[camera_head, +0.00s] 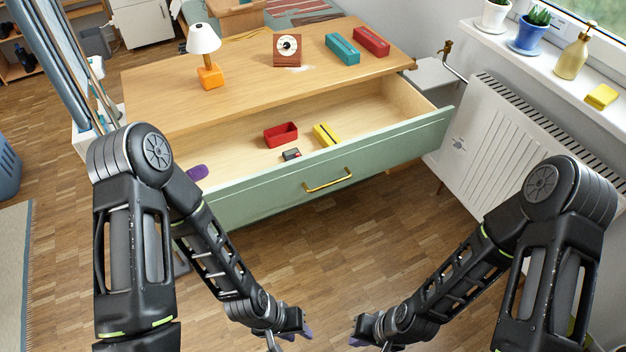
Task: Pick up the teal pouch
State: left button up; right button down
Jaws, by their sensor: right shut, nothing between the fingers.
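The teal pouch (342,48) is a long box-like case lying on the desk top, towards the back right, just left of a similar red case (371,41). My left gripper (290,337) is low at the bottom of the view, in front of the drawer and far from the pouch. Its fingers are small and partly cut off, so I cannot tell its opening. My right gripper (366,341) is also low, to the right of the left one. It is shut and empty, far from the pouch.
The green-fronted drawer (270,189) stands open between my arms and the desk top (250,88). It holds a red tray (281,135), a yellow item (326,135) and a small dark item (291,154). An orange lamp (210,76) and a clock (287,50) stand left of the pouch. A radiator (520,150) is at right.

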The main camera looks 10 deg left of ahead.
aim_at(339, 46)
jog(key=i+l+z, duration=0.3)
jog(key=i+l, duration=0.3)
jog(key=i+l+z, duration=0.35)
jog(key=i+l, duration=0.35)
